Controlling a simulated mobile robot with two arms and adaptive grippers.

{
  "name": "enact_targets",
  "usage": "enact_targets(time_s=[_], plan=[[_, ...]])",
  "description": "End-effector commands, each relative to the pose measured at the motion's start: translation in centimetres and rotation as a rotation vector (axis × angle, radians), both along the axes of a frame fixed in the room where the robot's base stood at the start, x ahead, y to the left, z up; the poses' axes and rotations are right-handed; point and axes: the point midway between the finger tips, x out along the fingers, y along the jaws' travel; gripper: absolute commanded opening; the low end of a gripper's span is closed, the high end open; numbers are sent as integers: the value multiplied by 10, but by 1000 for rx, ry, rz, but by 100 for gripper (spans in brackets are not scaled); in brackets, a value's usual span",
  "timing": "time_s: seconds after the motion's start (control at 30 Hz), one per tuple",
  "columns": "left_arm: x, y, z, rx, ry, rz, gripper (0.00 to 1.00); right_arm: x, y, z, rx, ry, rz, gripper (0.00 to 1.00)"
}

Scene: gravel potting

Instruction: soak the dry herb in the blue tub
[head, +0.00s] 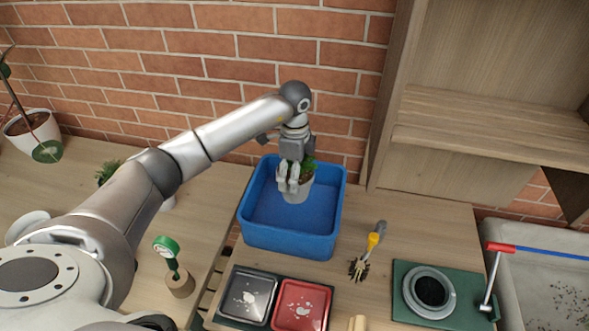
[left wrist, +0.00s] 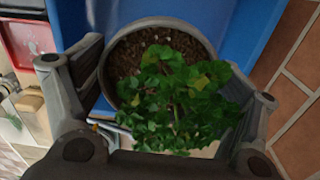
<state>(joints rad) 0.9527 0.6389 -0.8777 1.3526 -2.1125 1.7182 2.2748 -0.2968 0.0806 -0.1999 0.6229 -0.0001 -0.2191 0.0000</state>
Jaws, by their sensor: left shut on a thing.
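The blue tub (head: 290,238) stands on the wooden table near the brick wall. My left gripper (head: 293,178) is over the tub and shut on a small grey pot (head: 298,193) with a green leafy herb (head: 309,165). The pot is upright and inside the tub's outline; whether it touches the tub floor I cannot tell. In the left wrist view the herb (left wrist: 180,100) fills the middle, with brown gravelly soil in the round pot (left wrist: 205,42) and a finger on each side. The blue tub (left wrist: 250,40) shows behind it. My right gripper is out of view.
A black tray (head: 246,296) and a red tray (head: 301,303) lie in front of the tub. A hand rake (head: 373,241) lies right of it. A green mat (head: 455,307) holds a round grey dish (head: 431,292). A moisture gauge (head: 168,249) stands left. A sink (head: 545,285) is far right.

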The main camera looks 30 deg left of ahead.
Motion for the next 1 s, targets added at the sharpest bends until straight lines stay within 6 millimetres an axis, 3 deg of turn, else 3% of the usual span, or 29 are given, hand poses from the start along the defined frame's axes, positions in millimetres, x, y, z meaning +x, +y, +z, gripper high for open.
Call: enact_targets(time_s=[1.0], plan=[[0, 0, -88, 0, -1, -1, 47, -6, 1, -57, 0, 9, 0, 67]])
